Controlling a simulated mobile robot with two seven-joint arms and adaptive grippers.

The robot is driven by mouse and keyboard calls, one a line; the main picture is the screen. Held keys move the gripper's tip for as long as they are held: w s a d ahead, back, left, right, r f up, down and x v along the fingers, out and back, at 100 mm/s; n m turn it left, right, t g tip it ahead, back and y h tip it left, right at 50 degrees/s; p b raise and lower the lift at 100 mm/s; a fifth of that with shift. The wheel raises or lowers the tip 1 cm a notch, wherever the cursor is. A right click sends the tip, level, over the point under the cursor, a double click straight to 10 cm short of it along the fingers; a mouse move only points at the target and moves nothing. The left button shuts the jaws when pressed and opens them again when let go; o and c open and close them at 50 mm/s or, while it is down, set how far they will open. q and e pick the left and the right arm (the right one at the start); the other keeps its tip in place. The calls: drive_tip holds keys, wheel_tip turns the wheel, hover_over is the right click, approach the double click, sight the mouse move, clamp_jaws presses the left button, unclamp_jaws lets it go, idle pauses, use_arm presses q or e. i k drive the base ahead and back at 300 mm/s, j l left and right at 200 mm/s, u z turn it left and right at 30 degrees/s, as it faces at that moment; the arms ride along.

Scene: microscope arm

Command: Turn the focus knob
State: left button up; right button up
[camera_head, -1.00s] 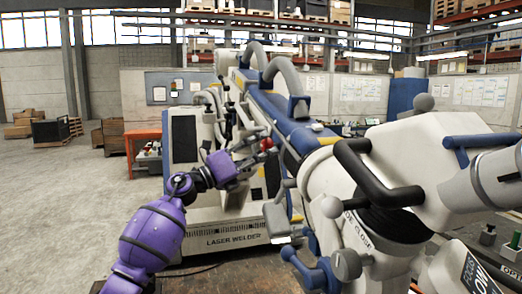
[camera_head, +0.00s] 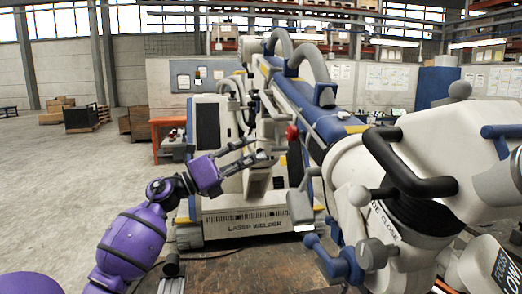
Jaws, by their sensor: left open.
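The white microscope head (camera_head: 440,165) fills the right side, with a black loop handle (camera_head: 400,170) on it. Round grey knobs sit below the handle, one low (camera_head: 372,255) and one higher (camera_head: 360,196). A label with the word FOCUS (camera_head: 506,268) shows at the lower right edge. I cannot tell which knob is the focus knob. My purple left arm comes in from the lower left. Its gripper (camera_head: 256,161) is open and empty, pointing right, left of the microscope head and apart from the grey knobs. My right gripper is not in view.
A blue and white jointed arm (camera_head: 300,95) runs back from the head, with a red knob (camera_head: 292,132) just right of my gripper in the picture. A laser welder (camera_head: 240,222) stands behind. A brown tabletop (camera_head: 250,270) lies below. Open floor (camera_head: 60,190) is at left.

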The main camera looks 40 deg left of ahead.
sight(371, 253)
drive_tip(key=k+l, duration=1.15)
drive_tip(key=l, duration=0.25)
